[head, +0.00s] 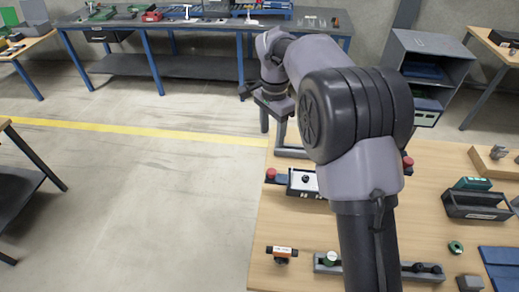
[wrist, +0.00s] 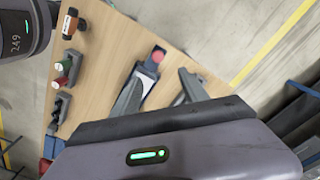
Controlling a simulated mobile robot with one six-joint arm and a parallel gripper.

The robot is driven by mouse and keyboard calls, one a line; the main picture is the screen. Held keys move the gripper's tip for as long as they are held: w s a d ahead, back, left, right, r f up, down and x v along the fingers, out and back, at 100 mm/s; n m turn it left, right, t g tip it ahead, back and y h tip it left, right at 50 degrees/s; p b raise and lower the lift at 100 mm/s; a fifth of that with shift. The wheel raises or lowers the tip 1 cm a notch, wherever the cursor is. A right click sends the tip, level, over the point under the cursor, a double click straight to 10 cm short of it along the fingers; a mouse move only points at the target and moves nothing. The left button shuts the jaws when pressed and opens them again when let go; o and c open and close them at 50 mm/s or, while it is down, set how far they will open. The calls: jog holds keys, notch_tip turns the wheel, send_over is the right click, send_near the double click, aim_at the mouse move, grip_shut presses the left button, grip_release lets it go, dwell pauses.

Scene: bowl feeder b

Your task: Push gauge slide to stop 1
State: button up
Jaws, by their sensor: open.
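A dark rail with a red knob at each end and a white plate with a black knob (head: 304,179) lies on the wooden table, partly hidden behind my arm. I take it for the gauge slide, but its stop marks are too small to read. In the wrist view, one red knob (wrist: 158,53) and the white plate (wrist: 146,83) show, with the rest hidden by my wrist.
A grey rail with several knobs (head: 330,260) and an orange-and-white part (head: 281,251) lie at the near left of the wooden table (head: 300,228). A black tray (head: 474,205) stands at right.

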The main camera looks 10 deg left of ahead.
jog(key=b, duration=0.2)
send_over(272, 171)
notch_tip(272, 171, down, 6)
jog(key=r, duration=0.1)
notch_tip(272, 171, down, 11)
jog(key=shift+f+b, duration=0.15)
jog(key=shift+b, duration=0.85)
grip_shut()
